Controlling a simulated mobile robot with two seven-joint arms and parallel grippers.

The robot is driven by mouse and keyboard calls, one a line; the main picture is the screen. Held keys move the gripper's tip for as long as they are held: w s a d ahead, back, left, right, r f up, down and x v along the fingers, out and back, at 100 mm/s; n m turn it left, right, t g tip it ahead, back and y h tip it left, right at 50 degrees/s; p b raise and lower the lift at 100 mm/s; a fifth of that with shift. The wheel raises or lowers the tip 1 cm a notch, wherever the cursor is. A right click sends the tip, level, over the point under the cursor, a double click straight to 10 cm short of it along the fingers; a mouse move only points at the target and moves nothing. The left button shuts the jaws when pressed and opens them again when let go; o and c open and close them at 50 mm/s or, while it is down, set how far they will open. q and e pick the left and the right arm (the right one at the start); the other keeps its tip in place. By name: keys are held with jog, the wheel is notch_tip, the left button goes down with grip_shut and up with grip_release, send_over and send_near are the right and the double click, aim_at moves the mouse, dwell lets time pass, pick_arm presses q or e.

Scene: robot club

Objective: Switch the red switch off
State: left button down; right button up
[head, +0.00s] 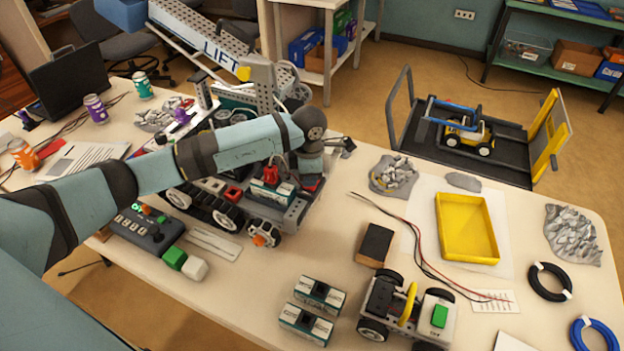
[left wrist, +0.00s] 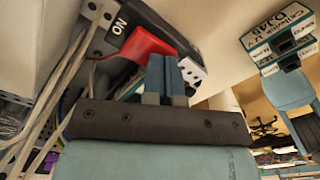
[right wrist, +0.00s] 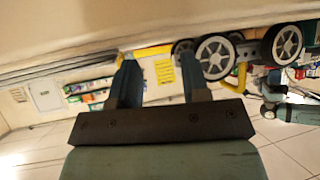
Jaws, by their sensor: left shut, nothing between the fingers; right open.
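The red switch (left wrist: 145,45) is a red lever on a black block marked ON, seen close up in the left wrist view. My left gripper (left wrist: 165,65) is shut and empty, with its fingertips beside the red lever; I cannot tell whether they touch it. In the head view my left gripper (head: 311,163) points down over the back right of the wheeled robot (head: 223,210), and my arm hides part of that robot. My right gripper (right wrist: 158,75) is open and empty in the right wrist view. It is out of the head view.
A grey control box (head: 148,228) lies at the table's left front. Two batteries (head: 312,308) and a small wheeled car (head: 408,308) stand at the front. A yellow tray (head: 467,258) and loose cables lie to the right. The lift arm (head: 205,40) rises behind.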

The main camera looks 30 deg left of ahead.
pick_arm(q)
jog(key=shift+r+p, duration=1.5)
jog(key=shift+r, duration=1.8)
pick_arm(e)
jog(key=shift+r, duration=1.7)
